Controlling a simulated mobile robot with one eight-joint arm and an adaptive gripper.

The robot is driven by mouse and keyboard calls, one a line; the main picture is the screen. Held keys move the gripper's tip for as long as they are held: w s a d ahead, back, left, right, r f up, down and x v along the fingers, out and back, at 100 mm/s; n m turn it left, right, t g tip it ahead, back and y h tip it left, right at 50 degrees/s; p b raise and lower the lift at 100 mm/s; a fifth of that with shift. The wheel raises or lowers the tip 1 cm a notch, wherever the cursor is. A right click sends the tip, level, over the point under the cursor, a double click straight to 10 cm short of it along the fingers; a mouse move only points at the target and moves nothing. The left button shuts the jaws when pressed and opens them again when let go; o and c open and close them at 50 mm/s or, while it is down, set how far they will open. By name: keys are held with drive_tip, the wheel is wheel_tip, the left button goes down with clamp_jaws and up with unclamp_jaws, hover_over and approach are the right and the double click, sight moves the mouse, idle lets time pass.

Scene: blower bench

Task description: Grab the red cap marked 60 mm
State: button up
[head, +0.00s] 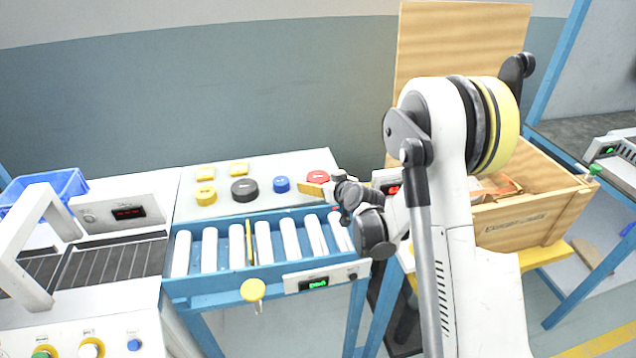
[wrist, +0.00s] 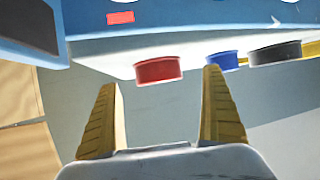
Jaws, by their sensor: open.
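The red cap (head: 318,177) sits on the white panel behind the rollers, at the right end of a row of caps. In the wrist view the red cap (wrist: 158,71) shows ahead of my fingers, between their lines and apart from them. Its marking is not readable. My gripper (head: 318,190) is beside the red cap in the head view, partly in front of it. In the wrist view my gripper (wrist: 162,100) has its two yellow fingers wide apart with nothing between them.
A blue cap (head: 281,184), a dark grey cap (head: 244,190) and a yellow cap (head: 205,195) stand left of the red one. The roller conveyor (head: 237,285) lies in front. A wooden crate (head: 525,222) with a raised lid stands at right.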

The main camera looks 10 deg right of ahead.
sight(320, 179)
drive_tip(key=b+x, duration=0.1)
drive_tip(key=x, duration=0.2)
drive_tip(key=shift+w+f, duration=0.1)
drive_tip(key=shift+w, duration=0.25)
drive_tip(key=c, duration=1.1)
